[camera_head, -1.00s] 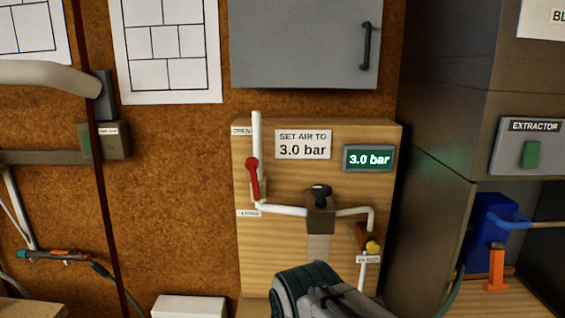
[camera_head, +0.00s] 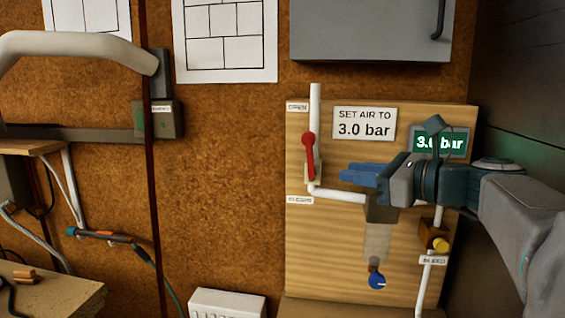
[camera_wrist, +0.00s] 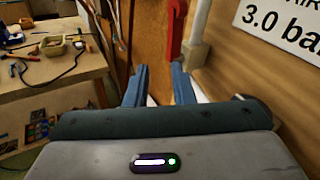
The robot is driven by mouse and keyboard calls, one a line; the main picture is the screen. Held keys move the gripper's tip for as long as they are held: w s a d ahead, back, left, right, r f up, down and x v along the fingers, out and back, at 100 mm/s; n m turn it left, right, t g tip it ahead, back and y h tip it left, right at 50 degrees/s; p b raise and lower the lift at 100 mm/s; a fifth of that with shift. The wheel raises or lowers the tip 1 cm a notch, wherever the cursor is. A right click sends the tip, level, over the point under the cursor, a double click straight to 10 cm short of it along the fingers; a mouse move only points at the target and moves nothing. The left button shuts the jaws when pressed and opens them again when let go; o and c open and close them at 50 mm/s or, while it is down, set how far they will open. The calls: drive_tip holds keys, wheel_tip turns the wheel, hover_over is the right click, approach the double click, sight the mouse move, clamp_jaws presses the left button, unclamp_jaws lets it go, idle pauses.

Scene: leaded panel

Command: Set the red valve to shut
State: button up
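The red valve (camera_head: 309,155) is a lever on the white vertical pipe at the left of the wooden panel (camera_head: 335,255). Its lever stands near upright along the pipe, round end up, between the OPEN label (camera_head: 297,107) above and a lower label (camera_head: 300,200) that seems to read CLOSED. My gripper (camera_head: 346,176) is right of the valve in the head view, blue fingers pointing left, apart from it. In the wrist view, my gripper (camera_wrist: 160,69) has its fingers spread with nothing between them. The red valve (camera_wrist: 175,32) shows just beyond the fingertips, slightly right.
A sign (camera_head: 364,124) reads 3.0 bar; my gripper partly covers the green display (camera_head: 455,143). A grey cabinet (camera_head: 370,28) hangs above. A cluttered bench (camera_wrist: 55,65) stands left.

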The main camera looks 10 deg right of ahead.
sight(312, 148)
drive_tip(key=shift+m+t, duration=0.7)
drive_tip(key=shift+m, duration=0.1)
drive_tip(key=x, duration=0.4)
drive_tip(key=r+p+x, duration=0.1)
drive_tip(key=x, duration=0.3)
drive_tip(key=w+d+r+x, duration=0.1)
drive_tip(key=x, duration=0.4)
drive_tip(key=shift+d+r+p, duration=0.15)
drive_tip(key=shift+r+p, duration=0.05)
drive_tip(key=shift+p, duration=0.15)
clamp_jaws()
